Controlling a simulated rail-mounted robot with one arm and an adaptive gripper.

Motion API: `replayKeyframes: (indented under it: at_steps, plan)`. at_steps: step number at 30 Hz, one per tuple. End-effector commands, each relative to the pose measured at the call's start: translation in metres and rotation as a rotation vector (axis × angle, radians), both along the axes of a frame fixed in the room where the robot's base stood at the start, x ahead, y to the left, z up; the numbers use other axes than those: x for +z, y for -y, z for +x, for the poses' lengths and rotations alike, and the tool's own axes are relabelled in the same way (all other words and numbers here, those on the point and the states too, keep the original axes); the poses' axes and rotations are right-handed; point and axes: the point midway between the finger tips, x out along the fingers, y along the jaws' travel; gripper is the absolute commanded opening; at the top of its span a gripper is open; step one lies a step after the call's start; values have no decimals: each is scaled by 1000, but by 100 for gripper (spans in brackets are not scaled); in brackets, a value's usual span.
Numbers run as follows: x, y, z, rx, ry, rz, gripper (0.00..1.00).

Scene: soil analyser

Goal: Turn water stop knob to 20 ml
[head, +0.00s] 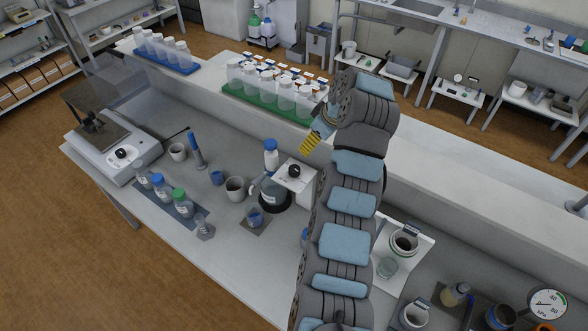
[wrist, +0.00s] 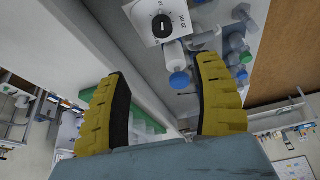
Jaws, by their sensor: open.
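The water stop knob (head: 294,171) is a black round knob on a white box (head: 301,186) in the middle of the bench. In the wrist view the knob (wrist: 162,26) is at the top, with a pale pointer line and printed marks around it that are too small to read surely. My gripper (head: 310,143) has yellow fingers. It is above and behind the box, apart from the knob. In the wrist view my gripper (wrist: 164,70) is open with nothing between the fingers, and the knob lies beyond the fingertips.
A blue-capped bottle (head: 270,156) stands just left of the box. A raised white shelf (head: 430,176) runs behind, holding a green rack (head: 262,104) of bottles.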

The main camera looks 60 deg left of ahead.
Motion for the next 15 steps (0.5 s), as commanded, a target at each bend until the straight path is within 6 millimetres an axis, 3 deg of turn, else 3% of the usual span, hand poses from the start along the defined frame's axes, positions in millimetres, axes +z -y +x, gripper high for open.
replayKeyframes:
  at_steps: [8,15]
  plan:
    - [-11,-5,-7,16,-4,-12,67]
    - [-46,-16,-14,16,-9,-17,67]
